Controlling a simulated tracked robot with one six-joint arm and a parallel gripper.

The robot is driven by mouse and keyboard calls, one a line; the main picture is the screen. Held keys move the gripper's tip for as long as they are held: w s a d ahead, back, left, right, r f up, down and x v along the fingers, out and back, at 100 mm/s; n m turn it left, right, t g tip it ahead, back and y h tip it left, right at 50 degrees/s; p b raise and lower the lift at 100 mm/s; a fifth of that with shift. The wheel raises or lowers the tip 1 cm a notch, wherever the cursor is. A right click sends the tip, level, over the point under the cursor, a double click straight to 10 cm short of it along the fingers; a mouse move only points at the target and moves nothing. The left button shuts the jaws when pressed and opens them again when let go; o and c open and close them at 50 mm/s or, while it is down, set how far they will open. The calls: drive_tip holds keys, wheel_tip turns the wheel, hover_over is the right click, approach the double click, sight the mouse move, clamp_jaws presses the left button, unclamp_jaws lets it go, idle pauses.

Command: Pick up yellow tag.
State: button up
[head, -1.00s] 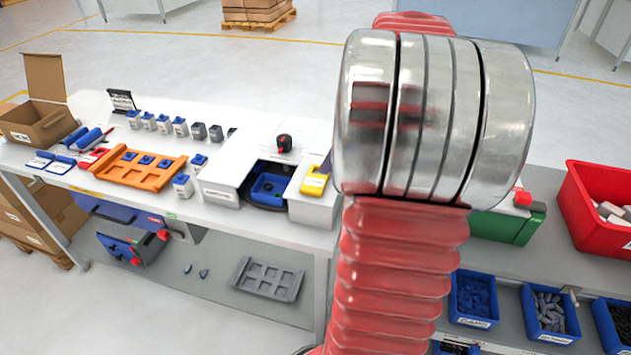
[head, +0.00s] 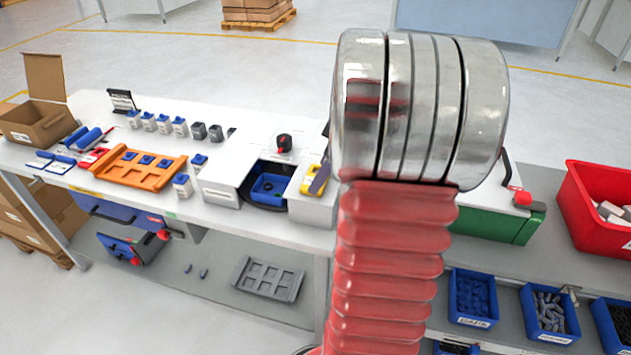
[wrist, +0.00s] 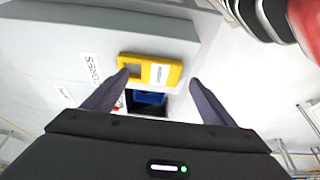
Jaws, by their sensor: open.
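The yellow tag (wrist: 163,69) is a flat yellow piece with a white label and a grey cut-out, lying on a white surface near its edge in the wrist view. In the head view much of my gripper is hidden behind my red and silver arm.
A blue bin (head: 268,188) sits in the station's recess left of the tag, with a black and red knob (head: 284,143) behind it. An orange tray (head: 140,168) is farther left. A green box (head: 490,225) and a red bin (head: 600,205) are to the right.

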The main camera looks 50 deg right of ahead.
drive_tip(key=shift+x, duration=1.5)
drive_tip(key=shift+c, duration=0.3)
drive_tip(key=c, duration=1.1)
